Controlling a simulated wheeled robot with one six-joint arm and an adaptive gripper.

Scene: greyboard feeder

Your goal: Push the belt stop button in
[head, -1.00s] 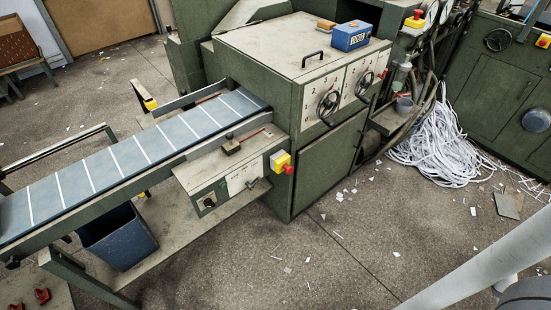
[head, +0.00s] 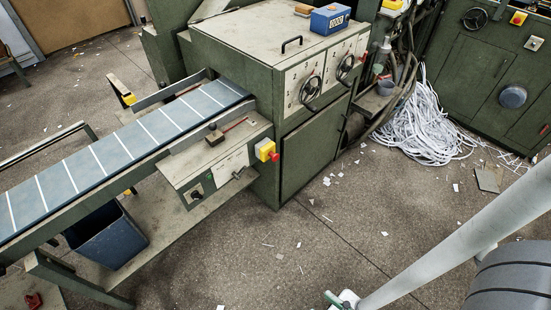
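The belt stop button is a red mushroom knob (head: 274,156) on the right side of a small yellow box (head: 264,149). The box sits at the right end of the control panel (head: 215,172) beside the conveyor belt (head: 120,153). The knob sticks out to the right, facing the open floor; how far in it sits is too small to tell. My pale arm crosses the lower right, well apart from the button. Its far end runs to the bottom edge, where a small green-tipped part of it shows. My gripper's fingers are not seen.
The green feeder (head: 235,100) stands right behind the panel, with handwheels (head: 311,90) on its front. A blue bin (head: 105,238) is under the belt. Paper strips (head: 420,125) heap at the right. The floor (head: 300,235) before the panel is open, with scraps.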

